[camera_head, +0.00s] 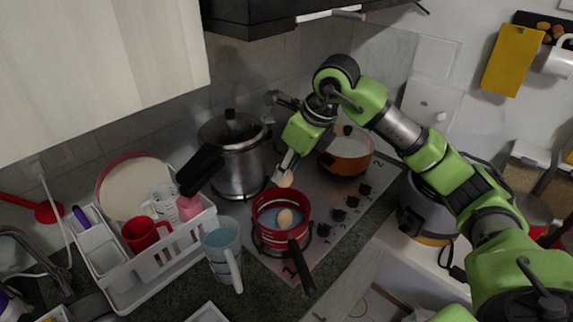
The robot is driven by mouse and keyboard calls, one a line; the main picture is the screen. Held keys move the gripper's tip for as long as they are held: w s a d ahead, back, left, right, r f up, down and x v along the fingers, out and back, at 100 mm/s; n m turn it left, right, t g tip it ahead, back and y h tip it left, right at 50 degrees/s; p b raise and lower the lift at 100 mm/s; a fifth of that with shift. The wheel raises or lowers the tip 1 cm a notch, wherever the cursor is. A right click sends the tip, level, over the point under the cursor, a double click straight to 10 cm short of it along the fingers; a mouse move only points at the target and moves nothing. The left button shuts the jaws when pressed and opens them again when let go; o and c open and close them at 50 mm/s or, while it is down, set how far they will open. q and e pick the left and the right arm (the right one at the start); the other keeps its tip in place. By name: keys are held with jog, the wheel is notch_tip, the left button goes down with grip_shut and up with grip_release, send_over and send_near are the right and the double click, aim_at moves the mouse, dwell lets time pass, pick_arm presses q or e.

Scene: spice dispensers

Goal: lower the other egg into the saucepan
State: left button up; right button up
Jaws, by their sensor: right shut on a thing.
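The red saucepan (266,236) stands on the stove's front-left burner, its black handle pointing toward the front right. One brown egg (285,217) is inside it, in what looks like water. My right gripper (287,175) reaches down from behind and is shut on the other egg (286,181). This egg is above the back rim of the saucepan and looks apart from the egg inside. The exact height of the held egg above the pan cannot be told. My left gripper is not in view.
A tall metal pot (238,170) with a black handle stands behind left. An orange pot (346,155) stands behind right. A blue-grey jug (222,247) is close to the saucepan's left. A white dish rack (172,262) is farther left. Stove knobs (338,215) lie to the right.

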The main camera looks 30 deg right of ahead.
jog(key=shift+f, duration=0.1)
dwell(0.3)
jog(key=shift+a, duration=0.5)
jog(key=shift+f+b, duration=4.2)
jog(key=shift+f, duration=0.7)
jog(key=shift+f, duration=0.25)
jog(key=o, duration=1.2)
